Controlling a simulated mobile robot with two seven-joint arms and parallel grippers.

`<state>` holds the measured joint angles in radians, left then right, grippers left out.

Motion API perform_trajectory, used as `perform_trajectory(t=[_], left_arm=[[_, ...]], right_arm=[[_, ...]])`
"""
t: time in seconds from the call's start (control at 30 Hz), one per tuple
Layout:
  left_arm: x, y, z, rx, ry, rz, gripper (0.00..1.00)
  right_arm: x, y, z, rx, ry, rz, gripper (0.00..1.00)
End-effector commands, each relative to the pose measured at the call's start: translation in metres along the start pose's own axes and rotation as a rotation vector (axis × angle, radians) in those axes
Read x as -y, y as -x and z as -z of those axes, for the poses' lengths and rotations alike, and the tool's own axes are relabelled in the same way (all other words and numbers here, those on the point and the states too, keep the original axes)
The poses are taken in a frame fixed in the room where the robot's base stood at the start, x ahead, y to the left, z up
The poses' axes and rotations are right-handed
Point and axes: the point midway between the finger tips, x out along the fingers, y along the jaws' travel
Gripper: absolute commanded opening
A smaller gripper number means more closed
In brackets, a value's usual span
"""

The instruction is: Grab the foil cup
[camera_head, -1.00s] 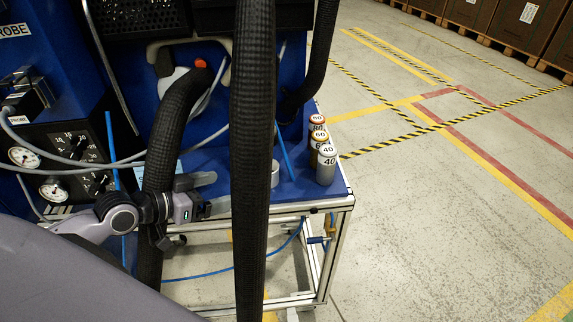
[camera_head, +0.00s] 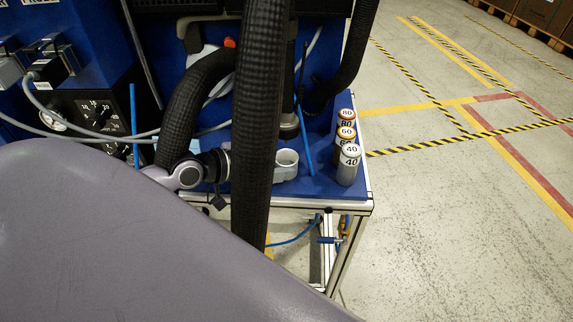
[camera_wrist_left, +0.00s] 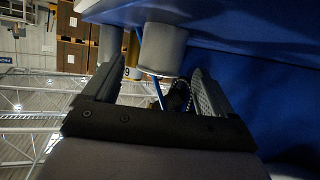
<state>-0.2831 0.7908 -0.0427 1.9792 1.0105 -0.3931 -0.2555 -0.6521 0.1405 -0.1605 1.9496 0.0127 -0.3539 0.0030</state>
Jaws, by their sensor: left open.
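The foil cup (camera_head: 287,158) is a small pale grey, round, open-topped cup standing on the blue table top, just right of the thick black hose. My left gripper (camera_wrist_left: 160,76) reaches in from the left, low over the table, and is partly hidden behind that hose in the head view. In the left wrist view the cup (camera_wrist_left: 162,47) shows as a grey cylinder ahead, between the lines of the two open fingers. The fingers appear spread with nothing clamped. Contact with the cup cannot be told. My right gripper is not in view.
Black hoses (camera_head: 261,110) hang in front of the table. Several canisters marked 80, 60 and 40 (camera_head: 348,165) stand in a row right of the cup. A blue rod (camera_head: 303,135) rises behind the cup. The blue table (camera_head: 325,188) ends at a metal-framed front edge.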

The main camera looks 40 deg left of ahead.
Motion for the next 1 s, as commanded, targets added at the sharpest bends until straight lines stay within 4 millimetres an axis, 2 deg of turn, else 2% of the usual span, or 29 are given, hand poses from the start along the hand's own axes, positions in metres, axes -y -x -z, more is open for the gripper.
perform_trajectory(t=[0.1, 0.3, 0.63, 0.67, 0.8, 0.87, 0.9, 1.0], left_arm=[[0.0, -0.016, 0.0, -0.003, 0.003, 0.0, 0.86], [0.0, -0.035, -0.001, -0.002, 0.001, 0.0, 0.86], [-0.001, -0.04, -0.002, 0.001, 0.0, -0.001, 0.86], [-0.001, -0.04, -0.002, 0.001, 0.0, -0.001, 0.79], [0.0, -0.039, -0.002, 0.001, 0.0, -0.001, 0.34], [0.0, -0.039, -0.002, 0.001, 0.0, 0.0, 0.3], [0.0, -0.039, -0.002, 0.0, 0.0, 0.0, 0.25], [0.0, -0.039, -0.002, 0.0, 0.0, 0.0, 0.25]], right_arm=[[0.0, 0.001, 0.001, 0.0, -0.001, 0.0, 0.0], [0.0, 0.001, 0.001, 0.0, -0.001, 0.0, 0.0], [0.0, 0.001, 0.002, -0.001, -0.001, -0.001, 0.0], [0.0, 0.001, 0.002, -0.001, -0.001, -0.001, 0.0], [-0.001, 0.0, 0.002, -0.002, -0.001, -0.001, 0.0], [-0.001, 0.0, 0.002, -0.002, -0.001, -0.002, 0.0], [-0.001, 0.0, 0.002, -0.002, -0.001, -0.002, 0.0], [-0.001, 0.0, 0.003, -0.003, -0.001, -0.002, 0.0]])
